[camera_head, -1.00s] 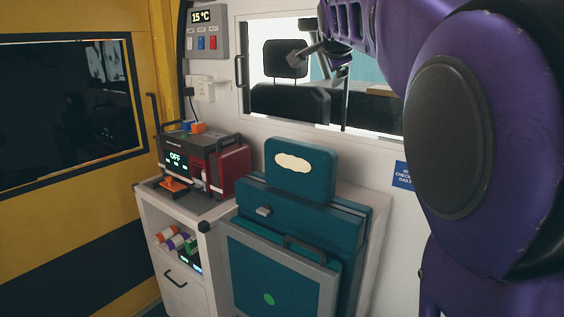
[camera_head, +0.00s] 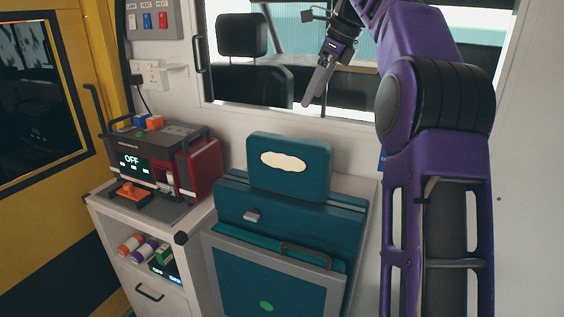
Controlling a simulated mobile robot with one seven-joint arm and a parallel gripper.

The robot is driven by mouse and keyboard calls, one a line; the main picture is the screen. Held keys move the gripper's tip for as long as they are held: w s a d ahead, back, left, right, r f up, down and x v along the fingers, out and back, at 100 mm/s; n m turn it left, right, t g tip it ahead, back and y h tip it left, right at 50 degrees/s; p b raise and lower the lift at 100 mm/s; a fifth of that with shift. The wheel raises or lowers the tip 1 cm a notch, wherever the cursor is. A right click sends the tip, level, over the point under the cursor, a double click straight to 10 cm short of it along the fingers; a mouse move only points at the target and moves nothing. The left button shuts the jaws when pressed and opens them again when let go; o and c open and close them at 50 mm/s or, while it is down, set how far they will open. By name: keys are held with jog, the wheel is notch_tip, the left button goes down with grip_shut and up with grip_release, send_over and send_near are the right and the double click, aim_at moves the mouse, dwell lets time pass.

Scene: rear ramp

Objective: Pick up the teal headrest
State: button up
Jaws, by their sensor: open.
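The teal headrest (camera_head: 289,184) is a rounded upright block with a cream oval patch on its front. It stands on top of a folded teal seat (camera_head: 290,222) against the white wall. My gripper (camera_head: 310,98) is open and empty, above and slightly right of the headrest, in front of the window. Its fingers point down and to the left, clear of the headrest. The fingers overlap in this view, so the gap between them is hard to see. The headrest's back is hidden.
A red and grey device reading OFF (camera_head: 145,165) stands on a white cabinet (camera_head: 118,216) at left, with colored rolls on the shelf below. The window (camera_head: 285,60) shows black seats beyond. A switch panel (camera_head: 153,20) is at upper left. Space above the headrest is free.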

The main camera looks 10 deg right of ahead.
aim_at(293, 139)
jog(key=b+x, duration=0.1)
jog(key=x, duration=1)
jog(key=shift+s, duration=0.15)
jog(key=shift+b+x, duration=0.65)
jog(key=shift+x, duration=2.45)
jog(key=shift+f, duration=0.25)
jog(key=shift+r, duration=0.1)
grip_shut()
